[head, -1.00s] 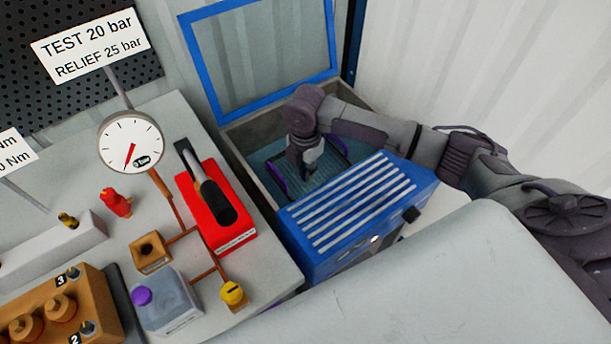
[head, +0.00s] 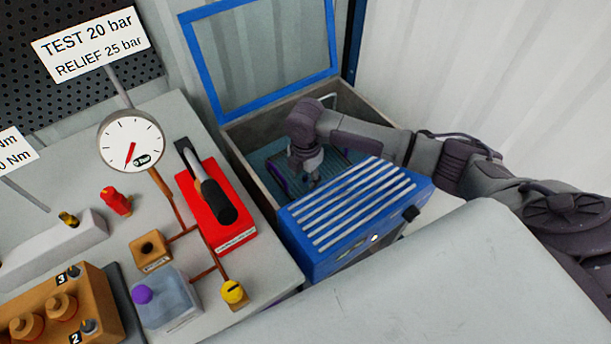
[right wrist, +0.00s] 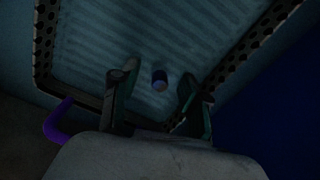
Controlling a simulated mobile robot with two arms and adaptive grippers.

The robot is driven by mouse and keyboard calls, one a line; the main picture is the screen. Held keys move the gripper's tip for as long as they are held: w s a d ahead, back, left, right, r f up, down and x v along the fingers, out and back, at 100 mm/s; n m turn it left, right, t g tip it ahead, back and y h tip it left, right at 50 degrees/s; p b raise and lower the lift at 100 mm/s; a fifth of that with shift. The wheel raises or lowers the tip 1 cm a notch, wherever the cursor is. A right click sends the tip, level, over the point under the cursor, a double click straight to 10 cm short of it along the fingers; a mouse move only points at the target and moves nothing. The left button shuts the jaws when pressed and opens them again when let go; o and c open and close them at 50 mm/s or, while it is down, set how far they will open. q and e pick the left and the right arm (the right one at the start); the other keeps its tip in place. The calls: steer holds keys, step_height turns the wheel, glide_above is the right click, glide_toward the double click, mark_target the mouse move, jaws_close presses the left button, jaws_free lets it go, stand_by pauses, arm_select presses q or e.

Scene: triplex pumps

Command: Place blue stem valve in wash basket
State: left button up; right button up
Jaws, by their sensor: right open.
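The wash basket (right wrist: 243,48), with a dark perforated rim, a ribbed pale-blue floor and a purple handle, sits in the open washer tank. Its handle (head: 277,180) shows at the left in the head view, where my arm hides part of the basket. A small cylinder with a dark blue top, seemingly the blue stem valve (right wrist: 160,79), shows over the basket floor in the right wrist view. My right gripper (head: 312,178) points down into the tank. Its open fingers (right wrist: 154,87) lie on either side of the valve, with visible gaps. My left gripper is not in view.
The tank's blue-framed lid (head: 262,55) stands open behind. A blue slatted housing (head: 350,215) stands in front of the tank. A red lever unit (head: 217,210), a gauge (head: 131,141) and a brown valve block (head: 70,310) occupy the bench at left.

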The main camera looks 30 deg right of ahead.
mark_target(306, 176)
step_height(306, 176, up, 12)
steer(key=shift+r, duration=0.2)
stand_by(0.4)
